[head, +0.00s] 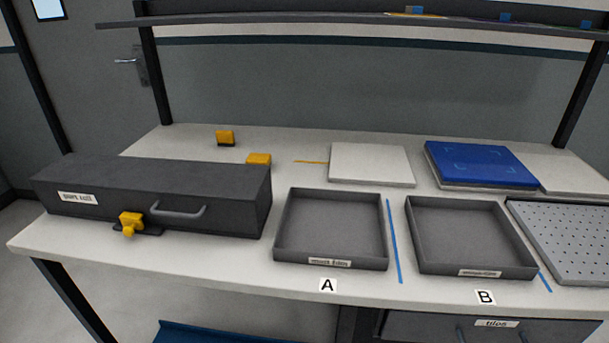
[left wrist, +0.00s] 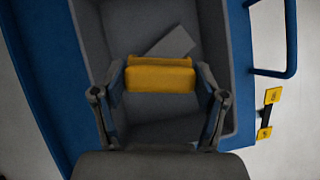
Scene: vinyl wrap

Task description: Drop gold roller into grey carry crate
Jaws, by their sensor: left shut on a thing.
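My left gripper (left wrist: 160,72) is shut on the gold roller (left wrist: 160,78), which lies crosswise between its two fingers in the left wrist view. Below the roller is the carry crate (left wrist: 243,62), with a grey inside and blue outer parts. The roller is over the crate's opening; its height above the floor of the crate is hard to tell. A lighter grey flat piece (left wrist: 170,42) lies inside the crate. In the head view a blue edge (head: 220,332), perhaps the crate's, shows low under the table. Neither gripper shows in the head view.
A blue handle (left wrist: 292,40) and a yellow latch (left wrist: 268,112) are at the crate's right side. On the table (head: 190,267) stand a dark case (head: 160,180), grey trays A (head: 380,262) and B (head: 528,270), yellow blocks (head: 225,137) and a blue pack (head: 480,162).

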